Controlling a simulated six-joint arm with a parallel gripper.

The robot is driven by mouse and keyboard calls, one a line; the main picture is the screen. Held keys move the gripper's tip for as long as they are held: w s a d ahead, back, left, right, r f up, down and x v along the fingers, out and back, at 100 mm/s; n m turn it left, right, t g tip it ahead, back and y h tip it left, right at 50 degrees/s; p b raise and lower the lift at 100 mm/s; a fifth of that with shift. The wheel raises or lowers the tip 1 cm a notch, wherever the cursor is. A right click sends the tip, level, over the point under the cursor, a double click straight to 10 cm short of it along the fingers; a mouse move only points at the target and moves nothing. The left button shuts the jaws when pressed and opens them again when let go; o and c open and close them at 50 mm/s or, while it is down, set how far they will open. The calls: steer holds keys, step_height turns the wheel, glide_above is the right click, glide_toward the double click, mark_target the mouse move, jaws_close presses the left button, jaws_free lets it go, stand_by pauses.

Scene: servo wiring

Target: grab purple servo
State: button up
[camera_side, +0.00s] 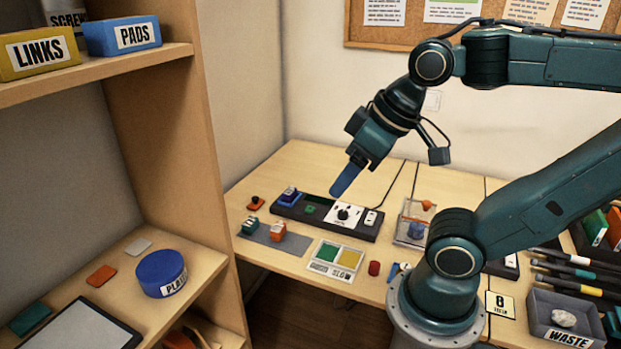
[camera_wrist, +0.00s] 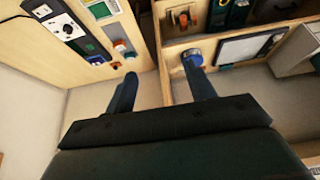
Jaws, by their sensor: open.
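The purple servo (camera_side: 288,194) sits at the left end of a black test device (camera_side: 364,228) on the table in the side view. A green servo (camera_side: 250,226) and an orange servo (camera_side: 278,231) stand on a grey mat in front of the device. My gripper (camera_side: 336,194) hangs above the device, right of the purple servo and apart from it, with its fingers angled down. In the wrist view its two fingers (camera_wrist: 160,68) are spread wide with nothing between them.
A small orange-red knobbed part (camera_side: 255,204) lies left of the device. A green and yellow tray (camera_side: 337,260) and a red cylinder (camera_side: 374,268) lie in front. A clear stand (camera_side: 412,222) is to the right. A wooden shelf unit (camera_side: 165,130) rises at the left.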

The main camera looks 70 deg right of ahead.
steer(key=w+d+r+n+g, duration=0.1)
steer(key=w+d+r+n, duration=0.15)
steer(key=w, duration=0.35)
steer(key=w+d+r+n+g, duration=0.1)
steer(key=w+d+n, duration=0.2)
steer(key=w, duration=0.4)
steer(key=n+g, duration=0.4)
steer(key=n, duration=0.9)
glide_above(287, 192)
step_height(287, 192, down, 22)
steer(key=shift+m, duration=0.25)
steer(key=shift+f, duration=4.4)
